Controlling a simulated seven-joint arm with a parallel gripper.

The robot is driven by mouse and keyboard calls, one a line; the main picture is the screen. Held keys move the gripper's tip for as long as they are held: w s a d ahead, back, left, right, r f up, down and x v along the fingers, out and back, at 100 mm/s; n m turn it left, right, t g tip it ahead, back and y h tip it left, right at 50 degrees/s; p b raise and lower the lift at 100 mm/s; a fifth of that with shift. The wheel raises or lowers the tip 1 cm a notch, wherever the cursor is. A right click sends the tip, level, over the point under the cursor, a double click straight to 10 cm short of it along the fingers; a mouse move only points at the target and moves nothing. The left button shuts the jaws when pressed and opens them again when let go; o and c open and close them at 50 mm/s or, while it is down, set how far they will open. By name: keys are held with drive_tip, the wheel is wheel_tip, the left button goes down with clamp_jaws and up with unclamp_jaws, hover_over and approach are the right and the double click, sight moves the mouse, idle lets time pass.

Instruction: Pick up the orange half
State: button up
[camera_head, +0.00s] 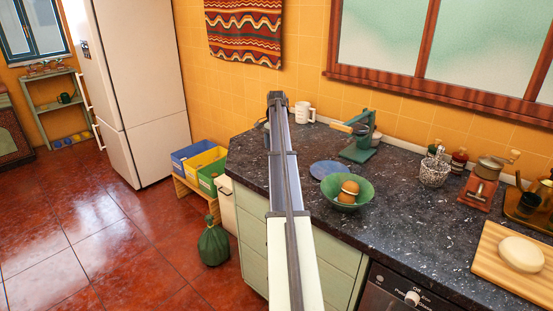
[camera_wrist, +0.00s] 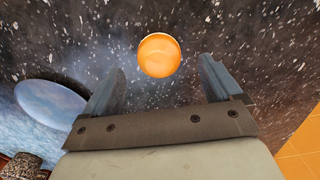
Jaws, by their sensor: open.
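The orange half (camera_wrist: 159,55) lies on the dark speckled counter in the wrist view, its bright round face toward the camera. It appears in the gap between the two fingers of my gripper (camera_wrist: 161,68), apart from both. My gripper is open with nothing between its fingers. In the head view my arm reaches out over the counter, and I cannot make out the gripper fingers or this orange half there.
On the counter (camera_head: 400,215), a green bowl (camera_head: 345,205) holds round orange-brown things. A blue plate (camera_head: 322,168) lies beside it, also in the wrist view (camera_wrist: 50,103). A green press (camera_head: 360,147) and white mug (camera_head: 305,112) stand behind. Cutting board (camera_head: 500,270) at right.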

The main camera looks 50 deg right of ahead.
drive_tip(key=shift+f, duration=1.95)
drive_tip(key=c, duration=1.1)
